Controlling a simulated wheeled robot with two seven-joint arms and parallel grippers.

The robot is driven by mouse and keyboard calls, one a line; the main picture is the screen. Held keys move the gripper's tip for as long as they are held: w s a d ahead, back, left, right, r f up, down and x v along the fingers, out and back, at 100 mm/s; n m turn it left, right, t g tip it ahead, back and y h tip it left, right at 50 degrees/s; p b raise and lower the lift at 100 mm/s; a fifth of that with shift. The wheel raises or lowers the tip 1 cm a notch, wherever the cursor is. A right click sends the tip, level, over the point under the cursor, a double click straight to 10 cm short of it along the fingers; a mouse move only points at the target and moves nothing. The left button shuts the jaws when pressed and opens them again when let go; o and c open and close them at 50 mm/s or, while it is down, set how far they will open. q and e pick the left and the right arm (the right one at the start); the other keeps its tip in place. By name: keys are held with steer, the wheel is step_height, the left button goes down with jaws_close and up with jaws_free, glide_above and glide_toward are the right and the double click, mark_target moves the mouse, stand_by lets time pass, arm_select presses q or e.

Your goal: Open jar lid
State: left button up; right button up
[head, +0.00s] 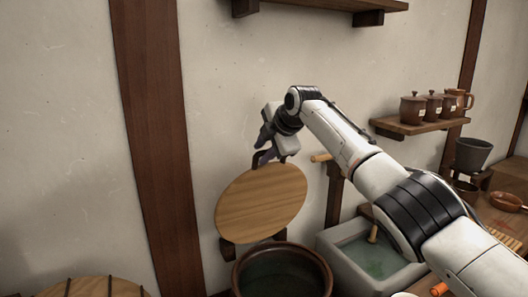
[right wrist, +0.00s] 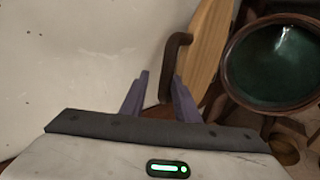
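The round wooden lid (head: 262,205) stands tilted near the wall, its lower edge by dark wooden blocks (head: 228,249). In the right wrist view the lid (right wrist: 211,45) shows edge-on with its dark curved handle (right wrist: 172,58). My right gripper (head: 268,157) is at the lid's upper edge. In the right wrist view its fingers (right wrist: 160,88) are apart, with the handle in the gap nearer the right finger; a clear gap remains on the left. The brown jar (head: 325,270) stands uncovered below and right of the lid, its dark green inside showing. My left gripper is out of view.
A stone basin (head: 338,255) stands right of the jar. A wall shelf (head: 415,127) holds several brown pots. A grey bucket (head: 473,153) is at the right. A round wooden top with dark strips (head: 92,290) is at lower left. The wall left of the lid is clear.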

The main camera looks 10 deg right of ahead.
steer(key=shift+s+f, duration=0.15)
steer(key=shift+f, duration=0.4)
steer(key=b+v, duration=0.4)
steer(key=v, duration=0.6)
steer(key=shift+r, duration=0.6)
